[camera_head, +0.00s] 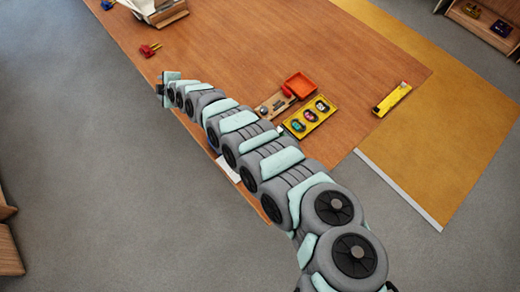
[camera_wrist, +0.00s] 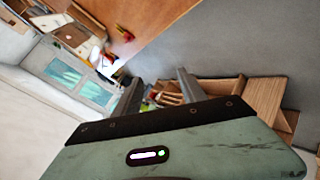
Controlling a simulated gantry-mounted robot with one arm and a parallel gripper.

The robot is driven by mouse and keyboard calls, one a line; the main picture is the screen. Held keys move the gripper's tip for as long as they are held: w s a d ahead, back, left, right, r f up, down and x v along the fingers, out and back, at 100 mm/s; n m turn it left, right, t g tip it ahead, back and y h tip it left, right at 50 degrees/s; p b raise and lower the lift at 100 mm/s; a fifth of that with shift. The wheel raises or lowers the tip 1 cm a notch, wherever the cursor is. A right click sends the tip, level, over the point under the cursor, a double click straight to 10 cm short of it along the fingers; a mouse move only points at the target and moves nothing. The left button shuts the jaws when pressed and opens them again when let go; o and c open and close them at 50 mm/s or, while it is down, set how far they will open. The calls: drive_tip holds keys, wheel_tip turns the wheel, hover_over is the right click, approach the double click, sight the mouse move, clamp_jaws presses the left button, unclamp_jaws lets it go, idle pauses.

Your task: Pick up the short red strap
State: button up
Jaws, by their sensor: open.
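A small red item (camera_head: 150,49), which looks like the short red strap, lies on the wooden table (camera_head: 230,50) near its left edge in the head view. It has a small yellowish part at one end. A small red item also shows in the wrist view (camera_wrist: 126,35), on the wood beyond my fingers. My gripper (camera_head: 161,90) is at the table's left edge, apart from the red item and nearer the camera. In the wrist view my gripper (camera_wrist: 159,80) has its two fingers spread with nothing held between them.
A blue item (camera_head: 107,5) and a white object on a wooden base (camera_head: 172,14) are at the far left. The table's upper middle is clear.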

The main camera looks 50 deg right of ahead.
drive_tip(key=s+d+f+n+g, duration=0.2)
drive_tip(key=s+d+f+g, duration=0.1)
drive_tip(key=s, duration=0.8)
drive_tip(key=s+d+f+n+g+b, duration=0.1)
drive_tip(key=s+d+f+g, duration=0.3)
drive_tip(key=s, duration=0.7)
drive_tip(key=s+d+f+n+g, duration=0.3)
drive_tip(key=s+d+f+g, duration=0.1)
drive_tip(key=s, duration=0.7)
drive_tip(key=shift+s+d+f, duration=0.2)
drive_tip(key=shift+d+f, duration=0.1)
drive_tip(key=shift+d, duration=0.35)
drive_tip(key=shift+s+d+f, duration=0.2)
drive_tip(key=shift+d+f, duration=0.1)
drive_tip(key=shift+d, duration=0.3)
drive_tip(key=shift+f, duration=0.6)
drive_tip(key=shift+w+f, duration=0.25)
drive_tip(key=shift+f, duration=0.85)
drive_tip(key=shift+w+f, duration=0.25)
drive_tip(key=shift+f, duration=0.8)
drive_tip(key=shift+d+f, duration=0.2)
drive_tip(key=shift+f, duration=0.2)
clamp_jaws()
